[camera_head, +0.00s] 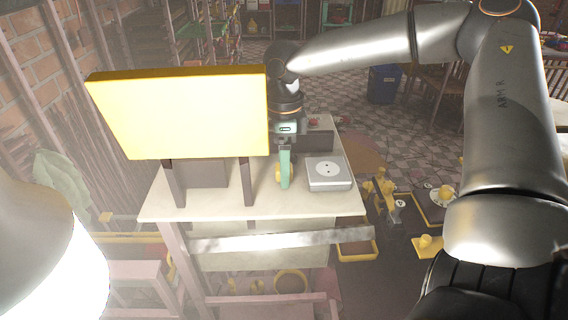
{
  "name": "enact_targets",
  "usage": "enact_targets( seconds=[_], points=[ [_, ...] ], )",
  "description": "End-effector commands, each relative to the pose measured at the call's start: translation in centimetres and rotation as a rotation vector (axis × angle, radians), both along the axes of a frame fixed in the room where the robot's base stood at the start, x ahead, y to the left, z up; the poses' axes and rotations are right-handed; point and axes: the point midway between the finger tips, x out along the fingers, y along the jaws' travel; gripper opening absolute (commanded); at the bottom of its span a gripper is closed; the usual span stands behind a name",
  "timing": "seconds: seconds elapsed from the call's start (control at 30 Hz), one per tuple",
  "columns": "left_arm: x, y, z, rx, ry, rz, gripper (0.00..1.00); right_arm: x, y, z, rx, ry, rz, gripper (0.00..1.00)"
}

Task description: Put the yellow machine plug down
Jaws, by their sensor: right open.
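A small round yellow piece, which looks like the yellow machine plug (278,173), is at the table's front part, just left of a grey-white socket box (328,173). My right gripper (285,172) reaches down over it from behind, with a green finger in front of the plug. The finger partly hides the plug, and I cannot tell whether the jaws touch it. The right gripper is open. The socket box has a round white face with small dark holes. My left gripper is not in view.
A large yellow panel (180,115) on dark legs stands on the left of the pale table (215,205), close beside my right gripper. A dark box (318,141) is behind the socket box. Yellow tools and trays (428,246) lie to the right, and a blue bin (383,84) stands farther back.

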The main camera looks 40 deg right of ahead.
Motion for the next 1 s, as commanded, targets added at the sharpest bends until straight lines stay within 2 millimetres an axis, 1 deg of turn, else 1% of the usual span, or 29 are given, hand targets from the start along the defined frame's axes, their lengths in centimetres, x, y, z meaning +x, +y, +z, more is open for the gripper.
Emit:
enact_targets(
  seconds=[0.17, 0.27, 0.3, 0.37, 0.5, 0.6, 0.7, 0.83, 1.0],
  points=[
    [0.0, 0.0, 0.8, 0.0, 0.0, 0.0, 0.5, 0.0, 0.0, 0.6, 0.001, 0.001, 0.0, 0.74],
    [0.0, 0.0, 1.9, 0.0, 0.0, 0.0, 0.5, 0.0, 0.0, 1.6, 0.001, 0.001, 0.001, 0.74],
    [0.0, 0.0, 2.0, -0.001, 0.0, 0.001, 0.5, 0.1, 0.0, 2.0, -0.001, -0.002, 0.0, 0.74],
    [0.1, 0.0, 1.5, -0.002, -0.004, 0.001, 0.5, 0.2, 0.0, 3.2, -0.002, -0.007, -0.001, 0.74],
    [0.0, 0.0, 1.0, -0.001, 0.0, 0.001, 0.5, 0.1, 0.0, 6.6, -0.002, -0.006, -0.001, 0.74],
    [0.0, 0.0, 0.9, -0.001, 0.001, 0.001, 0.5, 0.1, 0.0, 8.9, -0.002, -0.006, 0.0, 0.74],
    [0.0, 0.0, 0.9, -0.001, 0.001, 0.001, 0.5, 0.1, 0.0, 10.7, -0.002, -0.004, 0.001, 0.74],
    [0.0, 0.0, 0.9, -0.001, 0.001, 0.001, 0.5, 0.1, 0.0, 12.3, -0.001, -0.001, 0.0, 0.74],
    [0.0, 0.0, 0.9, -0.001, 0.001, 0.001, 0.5, 0.0, 0.0, 13.2, 0.001, 0.001, 0.001, 0.74]
  ],
)
